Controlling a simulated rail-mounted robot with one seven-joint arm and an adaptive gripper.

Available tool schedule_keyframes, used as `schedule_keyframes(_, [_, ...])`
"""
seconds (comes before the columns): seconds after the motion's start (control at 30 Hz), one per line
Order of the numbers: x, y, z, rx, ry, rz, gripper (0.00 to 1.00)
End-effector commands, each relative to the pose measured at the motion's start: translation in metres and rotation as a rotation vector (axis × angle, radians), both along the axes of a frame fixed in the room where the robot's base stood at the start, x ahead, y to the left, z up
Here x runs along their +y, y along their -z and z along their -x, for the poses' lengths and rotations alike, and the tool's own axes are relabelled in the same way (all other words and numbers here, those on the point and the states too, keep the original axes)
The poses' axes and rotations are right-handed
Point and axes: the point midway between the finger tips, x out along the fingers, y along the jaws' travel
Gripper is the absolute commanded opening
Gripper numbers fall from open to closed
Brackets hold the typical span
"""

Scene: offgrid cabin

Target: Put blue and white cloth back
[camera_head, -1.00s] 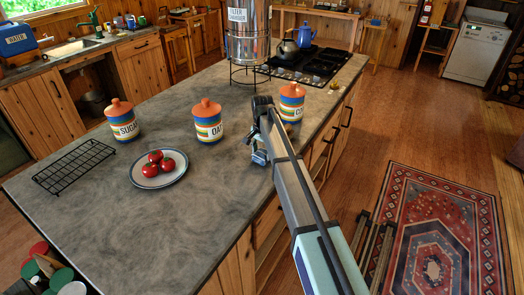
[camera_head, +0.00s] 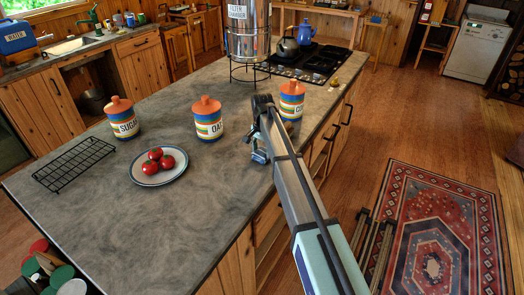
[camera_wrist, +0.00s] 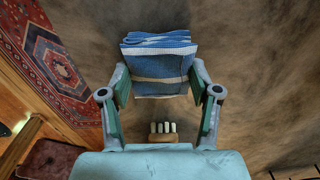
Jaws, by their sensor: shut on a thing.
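The blue and white cloth (camera_wrist: 160,62) is folded into a stack and sits between the fingers of my gripper (camera_wrist: 158,82) in the wrist view. The fingers are shut on its two sides, and it extends past the fingertips. In the head view my gripper (camera_head: 259,156) is over the right edge of the grey island counter, right of the tomato plate. My own arm hides most of it there, and I cannot make out the cloth clearly. I cannot tell whether the cloth touches the counter.
The grey counter (camera_head: 110,210) holds a plate (camera_head: 138,172) with tomatoes, a wire rack (camera_head: 72,165), three striped jars (camera_head: 208,122), a water filter (camera_head: 247,35) and a stove (camera_head: 312,62). A brush (camera_wrist: 162,132) shows below the cloth. A patterned rug (camera_head: 430,235) lies right.

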Motion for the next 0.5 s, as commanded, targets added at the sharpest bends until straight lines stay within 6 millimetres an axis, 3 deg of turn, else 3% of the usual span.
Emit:
schedule_keyframes(0.27, [0.0000, 0.0035, 0.0000, 0.000, 0.000, 0.000, 0.06])
schedule_keyframes(0.3, [0.0000, 0.0034, 0.0000, 0.000, 0.000, 0.000, 0.69])
schedule_keyframes(0.37, [0.0000, 0.0032, 0.0000, 0.000, 0.000, 0.000, 0.90])
schedule_keyframes(0.5, [0.0000, 0.0032, 0.0000, 0.000, 0.000, 0.000, 0.91])
